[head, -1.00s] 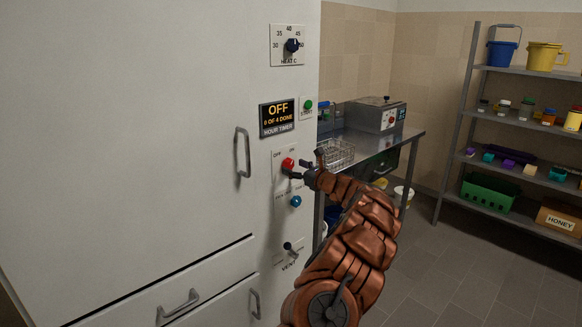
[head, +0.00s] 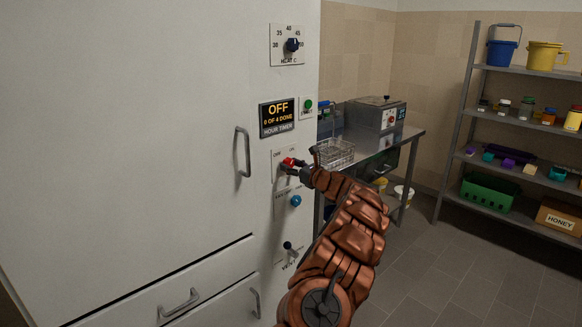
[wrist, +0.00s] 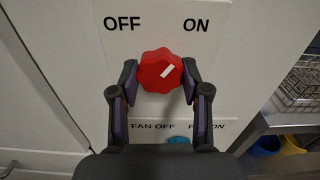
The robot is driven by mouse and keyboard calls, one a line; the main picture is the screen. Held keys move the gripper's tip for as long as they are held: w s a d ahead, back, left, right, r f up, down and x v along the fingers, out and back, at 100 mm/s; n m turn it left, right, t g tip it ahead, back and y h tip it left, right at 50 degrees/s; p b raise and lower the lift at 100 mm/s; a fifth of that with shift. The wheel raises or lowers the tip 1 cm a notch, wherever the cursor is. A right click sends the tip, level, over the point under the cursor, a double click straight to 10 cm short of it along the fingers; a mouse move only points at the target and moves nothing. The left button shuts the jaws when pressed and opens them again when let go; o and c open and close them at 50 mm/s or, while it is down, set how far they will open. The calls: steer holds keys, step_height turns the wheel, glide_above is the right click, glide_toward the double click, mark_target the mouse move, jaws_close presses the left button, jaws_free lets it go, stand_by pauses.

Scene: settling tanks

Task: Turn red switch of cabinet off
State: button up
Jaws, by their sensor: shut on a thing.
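The red switch (head: 289,162) is a knob on the front of the white cabinet (head: 150,120), below the hour timer display. In the wrist view the red switch (wrist: 160,71) has a white mark pointing up and to the right, toward ON. OFF is printed at the upper left and ON at the upper right. My gripper (wrist: 160,82) is shut on the red switch, one finger on each side. In the head view my gripper (head: 293,167) reaches the knob from the right and hides part of it.
A blue fan knob (head: 296,201) sits just below the red switch, and a vent lever (head: 288,246) lower down. A heat dial (head: 292,45) is above. A metal table (head: 400,140) with a wire basket stands to the right. Open floor lies at the lower right.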

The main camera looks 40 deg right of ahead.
steer(key=c, duration=0.4)
steer(key=shift+f+n+b, duration=0.1)
steer(key=shift+n+b, duration=0.3)
steer(key=shift+b, duration=0.1)
steer(key=n+b, duration=0.2)
steer(key=b, duration=0.1)
steer(key=shift+f+n, duration=0.15)
steer(key=shift+n, duration=0.25)
steer(key=n+b, duration=0.9)
steer(key=shift+r+n+b, duration=0.25)
steer(key=shift+n+b, duration=0.15)
steer(key=shift+n, duration=0.3)
